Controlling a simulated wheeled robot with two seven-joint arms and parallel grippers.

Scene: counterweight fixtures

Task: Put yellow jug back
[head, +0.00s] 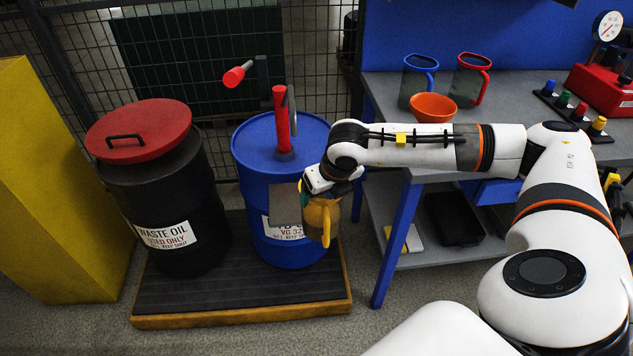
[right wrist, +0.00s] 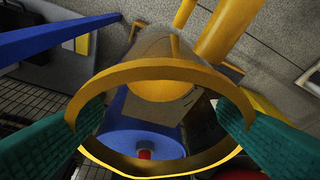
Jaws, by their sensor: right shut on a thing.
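The yellow jug (head: 322,220) has a yellow rim and handle. It is in my right gripper (head: 306,190), held in front of the blue drum (head: 262,165), near its right side. In the right wrist view the yellow ring of the jug (right wrist: 158,72) lies between the teal fingers of the right gripper (right wrist: 162,128), which are shut on it. A yellow-orange disc shows within the ring; I cannot tell whether it is liquid or the jug's base. My left gripper is not in view. A blue-rimmed jug (head: 406,88) and a red-rimmed jug (head: 464,84) stand on the grey bench (head: 385,90).
An orange bowl (head: 433,108) sits before those jugs. A red-handled pump (head: 281,118) rises from the blue drum. A black waste oil drum (head: 160,200) shares the dark pallet (head: 240,290). A blue bench leg (head: 393,240) stands right of the jug. Coloured knobs (head: 565,98) line the bench's right.

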